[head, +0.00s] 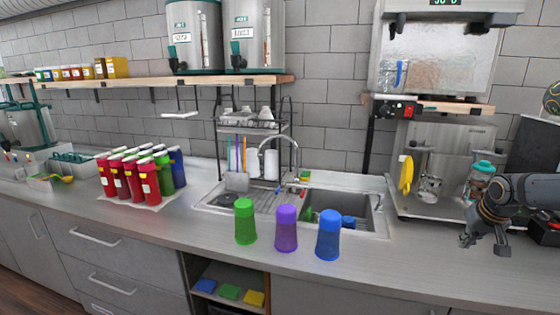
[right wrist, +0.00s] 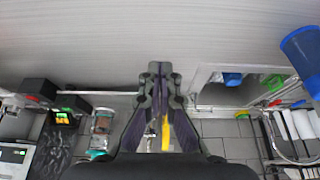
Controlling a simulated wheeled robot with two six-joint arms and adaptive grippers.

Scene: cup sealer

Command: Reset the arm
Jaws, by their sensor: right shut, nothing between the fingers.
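My right gripper (head: 484,240) hangs over the counter at the right side of the head view, in front of the machine there. In the right wrist view, its fingers (right wrist: 158,72) are together with nothing between them. It is apart from the cups. A green cup (head: 245,221), a purple cup (head: 286,228) and a blue cup (head: 328,234) stand in a row on the counter in front of the sink. The blue cup also shows at the right edge of the right wrist view (right wrist: 303,58). My left gripper is not in view.
A grey counter (head: 415,266) runs across, clear between the blue cup and my right gripper. A sink (head: 376,222) lies behind the cups. Several red, green and blue bottles (head: 122,178) stand at the left. A steel machine (head: 440,150) and a teal-lidded jar (head: 481,180) stand at the right.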

